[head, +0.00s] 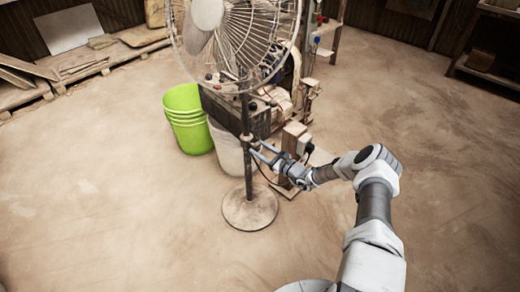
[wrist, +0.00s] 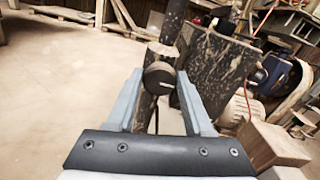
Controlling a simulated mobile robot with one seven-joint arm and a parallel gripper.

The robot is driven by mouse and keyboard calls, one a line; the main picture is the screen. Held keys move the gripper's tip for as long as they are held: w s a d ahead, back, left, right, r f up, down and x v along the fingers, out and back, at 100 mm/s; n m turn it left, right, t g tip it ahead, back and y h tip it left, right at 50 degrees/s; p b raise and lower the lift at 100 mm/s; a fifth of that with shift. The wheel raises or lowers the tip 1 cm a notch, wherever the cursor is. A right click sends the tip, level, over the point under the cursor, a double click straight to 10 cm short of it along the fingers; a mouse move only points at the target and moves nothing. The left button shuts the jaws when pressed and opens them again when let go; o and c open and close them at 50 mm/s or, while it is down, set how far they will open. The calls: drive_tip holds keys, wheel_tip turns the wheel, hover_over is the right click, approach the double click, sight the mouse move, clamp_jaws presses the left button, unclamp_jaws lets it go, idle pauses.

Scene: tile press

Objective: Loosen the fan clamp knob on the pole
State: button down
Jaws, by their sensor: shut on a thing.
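The pedestal fan (head: 235,40) stands upright with a round base (head: 250,209) on the floor. Its dark pole (head: 248,175) carries a brownish clamp collar (head: 248,138), which also shows in the wrist view (wrist: 161,53). My gripper (head: 255,148) reaches the pole from the right at the height of the collar. In the wrist view my gripper (wrist: 158,84) has its two fingers on either side of the round black clamp knob (wrist: 158,78) and is shut on it. The knob's far side is hidden.
A stack of green buckets (head: 187,118) and a whitish bucket (head: 228,150) stand just left of and behind the pole. A cluttered bench or machine (head: 235,112) is behind it. Wooden blocks (wrist: 275,148) lie close to the right of my gripper. Open floor lies in front and left.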

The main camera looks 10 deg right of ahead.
drive_tip(key=n+p, duration=0.1)
drive_tip(key=n, duration=0.5)
drive_tip(key=shift+p, duration=0.4)
drive_tip(key=n+p, duration=0.2)
drive_tip(key=n, duration=0.4)
drive_tip(key=shift+s, duration=0.1)
drive_tip(key=n+p, duration=0.2)
drive_tip(key=n, duration=0.4)
drive_tip(key=shift+f+n+p, duration=0.1)
drive_tip(key=shift+n+p, duration=0.2)
drive_tip(key=shift+p, duration=0.05)
drive_tip(key=n+p, duration=0.1)
drive_tip(key=n, duration=0.3)
drive_tip(key=shift+f+n+p, duration=0.15)
drive_tip(key=shift+n+p, duration=0.15)
drive_tip(key=shift+n, duration=0.1)
drive_tip(key=shift+c, duration=1.4)
unclamp_jaws()
